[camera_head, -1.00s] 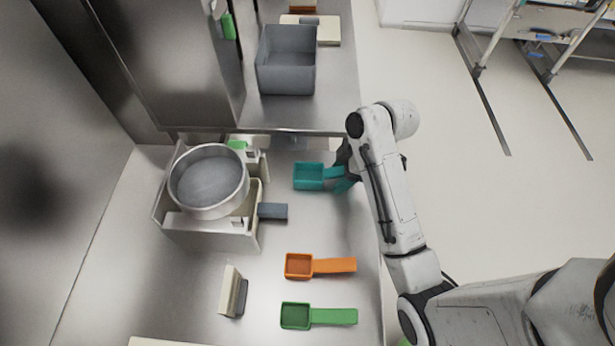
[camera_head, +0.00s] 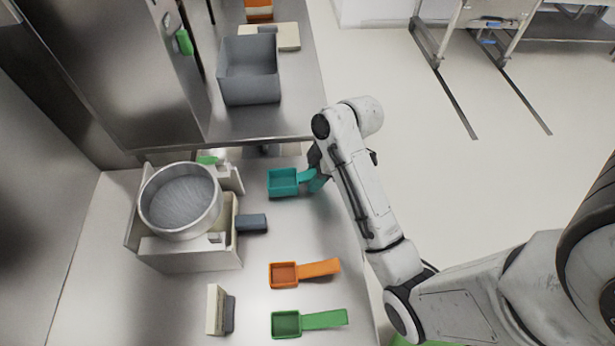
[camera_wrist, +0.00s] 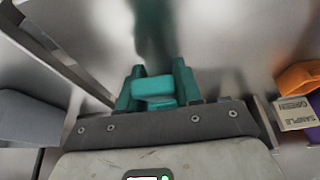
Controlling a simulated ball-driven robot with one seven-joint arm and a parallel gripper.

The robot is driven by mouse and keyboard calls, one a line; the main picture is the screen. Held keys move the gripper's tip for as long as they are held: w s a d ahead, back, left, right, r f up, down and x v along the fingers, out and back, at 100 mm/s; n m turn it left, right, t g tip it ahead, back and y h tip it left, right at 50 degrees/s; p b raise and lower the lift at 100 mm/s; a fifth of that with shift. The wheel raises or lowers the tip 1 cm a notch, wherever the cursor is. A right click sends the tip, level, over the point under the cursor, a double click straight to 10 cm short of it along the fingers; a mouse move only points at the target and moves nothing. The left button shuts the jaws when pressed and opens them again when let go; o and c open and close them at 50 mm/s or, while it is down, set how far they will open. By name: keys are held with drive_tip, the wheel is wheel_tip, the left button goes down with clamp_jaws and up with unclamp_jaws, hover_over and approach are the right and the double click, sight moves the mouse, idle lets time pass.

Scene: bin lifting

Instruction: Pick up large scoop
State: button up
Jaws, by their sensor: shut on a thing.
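The large scoop is teal, with a square cup (camera_head: 283,182) to the left of my gripper (camera_head: 313,178) in the head view. My gripper is shut on its handle. In the wrist view the teal fingers of my gripper (camera_wrist: 157,88) stand on both sides of the teal scoop handle (camera_wrist: 155,92). A blurred teal reflection shows on the metal surface beyond them. The head view does not clearly show whether the scoop is clear of the table. My wrist partly hides the handle's end there.
An orange scoop (camera_head: 285,274) and a green scoop (camera_head: 287,323) lie nearer on the metal table. A round pan (camera_head: 180,232) sits on a scale-like stand (camera_head: 190,258) at left. A grey bin (camera_head: 250,98) stands on the raised shelf behind. The table between the teal and orange scoops is clear.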

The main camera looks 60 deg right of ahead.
sight(313, 173)
drive_tip(key=shift+r, duration=0.35)
wheel_tip(313, 173, up, 3)
drive_tip(key=shift+s+f, duration=0.1)
drive_tip(key=shift+f, duration=0.05)
drive_tip(key=s+a+r+p, duration=0.2)
drive_tip(key=s+r+p, duration=0.4)
drive_tip(key=s+r, duration=0.3)
drive_tip(key=shift+s+a, duration=0.25)
drive_tip(key=shift+s, duration=2.05)
drive_tip(key=shift+r, duration=0.1)
